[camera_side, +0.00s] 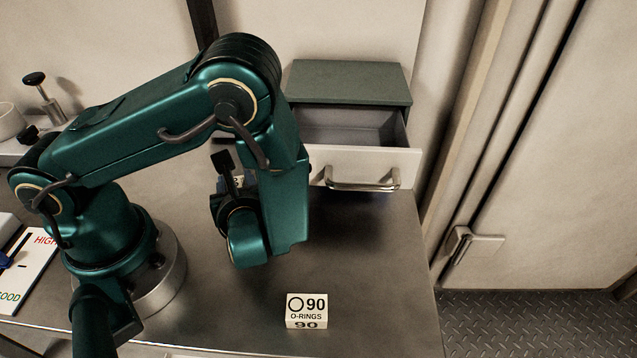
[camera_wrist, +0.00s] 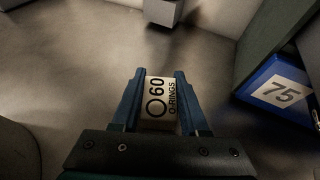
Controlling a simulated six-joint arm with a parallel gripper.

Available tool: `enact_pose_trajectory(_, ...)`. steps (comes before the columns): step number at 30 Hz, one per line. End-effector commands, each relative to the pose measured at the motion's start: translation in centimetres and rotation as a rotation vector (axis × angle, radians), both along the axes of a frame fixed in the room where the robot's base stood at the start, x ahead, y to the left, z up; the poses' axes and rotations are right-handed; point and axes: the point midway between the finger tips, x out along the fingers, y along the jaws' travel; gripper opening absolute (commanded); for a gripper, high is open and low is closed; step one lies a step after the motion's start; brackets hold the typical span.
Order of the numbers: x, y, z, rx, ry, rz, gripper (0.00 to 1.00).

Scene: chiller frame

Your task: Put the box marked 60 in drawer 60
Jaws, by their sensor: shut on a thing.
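The box marked 60 (camera_wrist: 158,98), white with a ring symbol and "O-RINGS", is held between the blue fingers of my gripper (camera_wrist: 160,80) in the wrist view. In the side view my arm hides most of the gripper and the box. A small green-topped cabinet (camera_side: 350,80) stands at the back of the table. Its upper drawer (camera_side: 365,165), with a pale front and a metal handle, is pulled open and its visible inside looks empty. No number shows on that drawer. The gripper is left of the cabinet, apart from it.
A blue front marked 75 (camera_wrist: 280,92) shows at right in the wrist view. A white box marked 90 (camera_side: 306,310) sits near the table's front edge. A printed card (camera_side: 28,265) lies at left. The table (camera_side: 375,270) between box 90 and the cabinet is clear.

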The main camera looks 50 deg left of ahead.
Motion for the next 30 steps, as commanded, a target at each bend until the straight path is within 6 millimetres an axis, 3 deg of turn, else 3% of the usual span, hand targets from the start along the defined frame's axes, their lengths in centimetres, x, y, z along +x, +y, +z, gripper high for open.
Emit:
enact_pose_trajectory(8,0.0,0.0,-0.2,0.0,0.0,0.0,0.0)
enact_pose_trajectory(9,0.0,0.0,-0.2,-0.001,-0.001,-0.001,0.55)
enact_pose_trajectory(11,0.0,0.0,-0.2,-0.001,-0.001,-0.001,0.74)
enact_pose_trajectory(23,0.0,-0.1,0.1,-0.001,-0.002,0.0,0.74)
enact_pose_trajectory(30,-1.2,-3.5,1.5,-0.005,-0.007,-0.009,0.74)
